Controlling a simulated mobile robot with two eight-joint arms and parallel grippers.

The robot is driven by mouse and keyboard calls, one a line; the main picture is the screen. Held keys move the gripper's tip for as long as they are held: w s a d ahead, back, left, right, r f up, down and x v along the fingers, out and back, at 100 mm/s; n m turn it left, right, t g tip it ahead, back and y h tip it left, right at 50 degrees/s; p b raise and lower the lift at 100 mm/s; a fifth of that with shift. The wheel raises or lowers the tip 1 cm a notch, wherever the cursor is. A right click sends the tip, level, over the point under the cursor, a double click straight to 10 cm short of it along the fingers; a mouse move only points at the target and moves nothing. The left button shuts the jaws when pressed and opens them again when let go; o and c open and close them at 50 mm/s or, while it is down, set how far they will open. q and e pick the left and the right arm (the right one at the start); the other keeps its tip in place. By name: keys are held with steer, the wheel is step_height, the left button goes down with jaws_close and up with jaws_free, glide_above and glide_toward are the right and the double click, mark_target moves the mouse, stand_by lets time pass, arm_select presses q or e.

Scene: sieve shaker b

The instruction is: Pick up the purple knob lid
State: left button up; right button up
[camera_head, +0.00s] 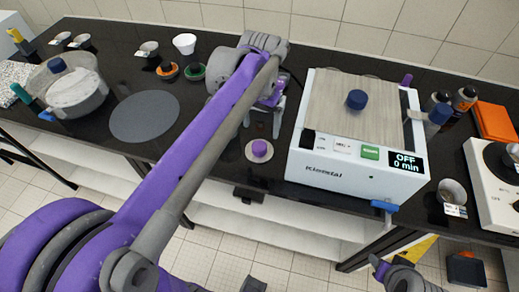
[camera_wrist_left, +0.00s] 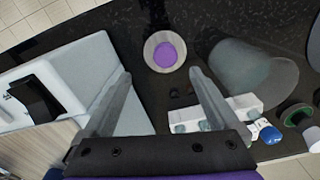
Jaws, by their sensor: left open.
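The purple knob lid (camera_head: 259,150) is a small pale disc with a purple knob, lying on the black bench left of the white shaker. In the left wrist view the lid (camera_wrist_left: 165,52) shows just beyond and between the fingertips, knob facing the camera. My left gripper (camera_wrist_left: 158,73) is open with nothing between its fingers. In the head view my left gripper (camera_head: 264,118) hangs behind the lid, partly hidden by its own wrist. Part of my right arm shows at the bottom right of the head view; its fingers cannot be made out.
The white shaker (camera_head: 310,178) with a wooden-looking top and blue knob stands right of the lid. A grey disc (camera_head: 145,116) and a pan (camera_head: 75,95) lie left. The bench's front edge is close in front of the lid. An orange box (camera_head: 495,120) lies far right.

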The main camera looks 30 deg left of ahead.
arm_select(q)
glide_above(259, 146)
steer(key=f, duration=0.5)
steer(key=shift+s+d+f, duration=0.1)
steer(key=shift+d+f, duration=0.1)
steer(key=shift+d, duration=0.1)
steer(key=f, duration=0.5)
steer(key=shift+a+f, duration=0.1)
steer(key=shift+a, duration=0.15)
steer(key=c, duration=1.4)
step_height(259, 146, up, 10)
steer(key=shift+r, duration=0.1)
steer(key=shift+c, duration=0.2)
